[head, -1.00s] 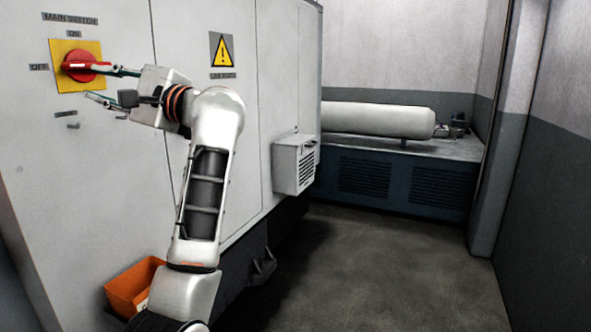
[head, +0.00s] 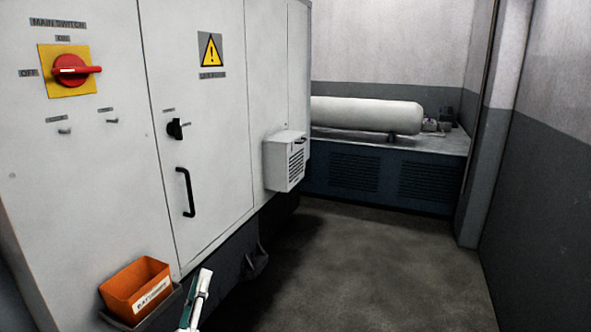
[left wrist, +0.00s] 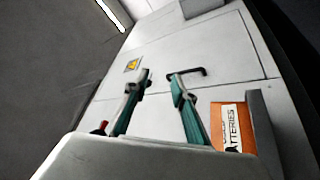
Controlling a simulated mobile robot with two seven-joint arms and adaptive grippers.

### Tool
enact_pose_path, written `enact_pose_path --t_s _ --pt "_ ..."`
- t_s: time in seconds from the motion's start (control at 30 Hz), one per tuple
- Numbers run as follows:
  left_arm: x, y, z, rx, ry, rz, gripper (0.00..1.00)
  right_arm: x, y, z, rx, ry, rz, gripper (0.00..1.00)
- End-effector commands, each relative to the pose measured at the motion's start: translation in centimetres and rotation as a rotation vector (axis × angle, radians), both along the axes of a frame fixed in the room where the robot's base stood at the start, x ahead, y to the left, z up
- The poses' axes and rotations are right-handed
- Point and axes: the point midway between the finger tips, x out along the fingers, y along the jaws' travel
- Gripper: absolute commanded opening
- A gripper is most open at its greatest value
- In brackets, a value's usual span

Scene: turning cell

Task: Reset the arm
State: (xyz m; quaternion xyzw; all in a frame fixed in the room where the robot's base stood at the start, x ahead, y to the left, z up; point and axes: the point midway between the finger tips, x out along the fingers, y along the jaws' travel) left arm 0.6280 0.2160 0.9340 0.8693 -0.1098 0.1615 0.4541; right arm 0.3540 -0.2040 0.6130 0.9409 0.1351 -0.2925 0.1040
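The red rotary main switch (head: 72,71) sits on a yellow plate (head: 52,90) on the grey cabinet. Its handle lies horizontal, with a white mark on the side toward the OFF label (head: 28,73). My left gripper (head: 203,282) shows only in part at the bottom edge of the head view, low in front of the cabinet and well away from the switch. In the left wrist view its two fingers (left wrist: 158,80) stand apart with nothing between them. My right gripper is in neither view.
An orange bin (head: 121,284), labelled as for batteries, is at the cabinet's foot, left of my left gripper. A black door handle (head: 188,192) and a vent box (head: 285,160) stick out from the cabinet. The floor (head: 370,265) to the right is clear.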

Motion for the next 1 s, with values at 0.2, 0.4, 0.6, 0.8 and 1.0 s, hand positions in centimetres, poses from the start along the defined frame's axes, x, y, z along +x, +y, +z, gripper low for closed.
enact_pose_path --t_s 0.2,0.4,0.6,0.8,1.0 --pt "-7.4 -2.2 -13.3 0.461 0.309 -0.039 0.26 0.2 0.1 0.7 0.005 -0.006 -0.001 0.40" --pt "-16.5 -2.6 -23.4 0.856 0.541 -0.134 0.26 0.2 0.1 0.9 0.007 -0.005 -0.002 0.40" --pt "-24.5 -1.9 -29.4 1.139 0.684 -0.241 0.26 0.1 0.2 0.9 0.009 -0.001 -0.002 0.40" --pt "-27.5 -1.4 -31.2 1.244 0.732 -0.289 0.26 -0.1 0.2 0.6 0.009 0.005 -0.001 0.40" --pt "-27.6 -1.3 -31.3 1.249 0.735 -0.291 0.26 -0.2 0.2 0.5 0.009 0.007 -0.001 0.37"
